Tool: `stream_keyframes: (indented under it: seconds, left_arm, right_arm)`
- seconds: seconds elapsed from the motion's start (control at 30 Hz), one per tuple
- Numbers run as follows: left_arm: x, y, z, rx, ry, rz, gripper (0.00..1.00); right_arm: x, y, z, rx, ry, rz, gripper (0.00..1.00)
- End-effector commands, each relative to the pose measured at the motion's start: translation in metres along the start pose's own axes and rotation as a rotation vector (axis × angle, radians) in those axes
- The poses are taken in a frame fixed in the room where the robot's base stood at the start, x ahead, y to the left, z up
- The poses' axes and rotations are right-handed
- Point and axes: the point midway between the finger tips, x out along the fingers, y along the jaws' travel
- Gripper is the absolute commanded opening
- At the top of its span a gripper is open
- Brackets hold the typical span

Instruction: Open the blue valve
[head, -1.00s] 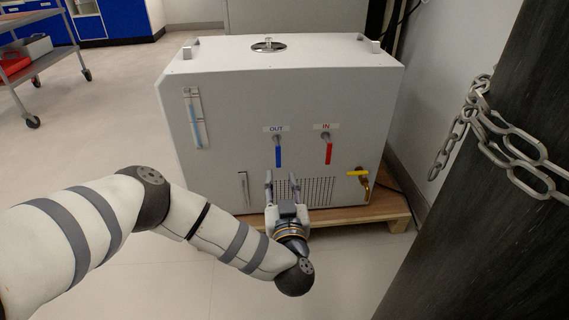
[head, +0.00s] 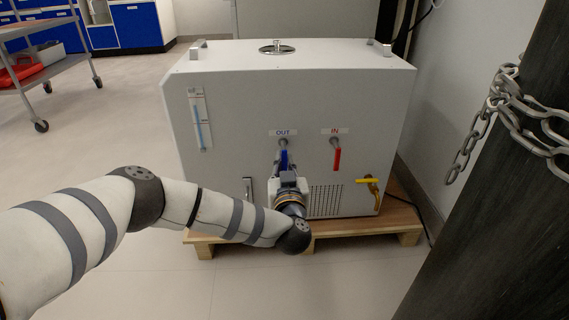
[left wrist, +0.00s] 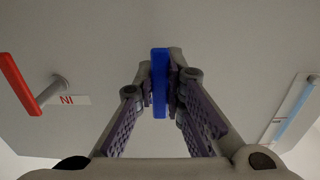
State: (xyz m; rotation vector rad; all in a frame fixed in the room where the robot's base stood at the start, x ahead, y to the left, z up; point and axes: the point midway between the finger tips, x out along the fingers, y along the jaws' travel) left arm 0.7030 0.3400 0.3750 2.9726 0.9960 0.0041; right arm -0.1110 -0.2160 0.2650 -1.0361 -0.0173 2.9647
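The blue valve handle (head: 284,157) hangs straight down from its stem under the OUT label on the front of the white distiller (head: 240,110). My left gripper (head: 285,170) is at the handle from the front and below. In the left wrist view, the blue handle (left wrist: 160,85) stands between the two fingertips of the left gripper (left wrist: 161,82), which are closed in against its sides. The lower part of the handle is hidden by the gripper in the head view. My right gripper is not in view.
A red valve handle (head: 337,158) hangs under the IN label to the right. A yellow-handled tap (head: 368,181) sits lower right. The distiller stands on a wooden pallet (head: 345,229). A dark pillar with a chain (head: 513,108) is on the right. The floor at front is clear.

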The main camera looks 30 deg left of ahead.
Motion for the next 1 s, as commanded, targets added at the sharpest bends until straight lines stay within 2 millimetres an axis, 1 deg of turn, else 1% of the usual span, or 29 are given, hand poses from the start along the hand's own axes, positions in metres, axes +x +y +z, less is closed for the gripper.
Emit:
stream_keyframes:
  seconds: [0.17,0.37,0.63,0.83,1.0]
  left_arm:
    - [0.0,0.0,0.0,-0.007,0.0,0.0,0.0]
    - [-0.001,0.003,-0.004,-0.067,0.003,0.001,0.0]
    - [-0.001,0.01,-0.008,-0.275,0.006,0.003,0.0]
    - [-0.001,0.015,-0.005,-0.465,0.003,0.002,0.0]
    - [-0.001,0.019,-0.006,-0.628,0.001,0.002,0.0]
  right_arm:
    - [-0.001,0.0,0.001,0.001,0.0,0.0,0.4]
    - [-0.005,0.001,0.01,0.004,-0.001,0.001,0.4]
    - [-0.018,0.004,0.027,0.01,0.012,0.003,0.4]
    - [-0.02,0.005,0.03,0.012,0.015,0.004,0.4]
    - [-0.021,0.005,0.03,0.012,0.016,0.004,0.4]
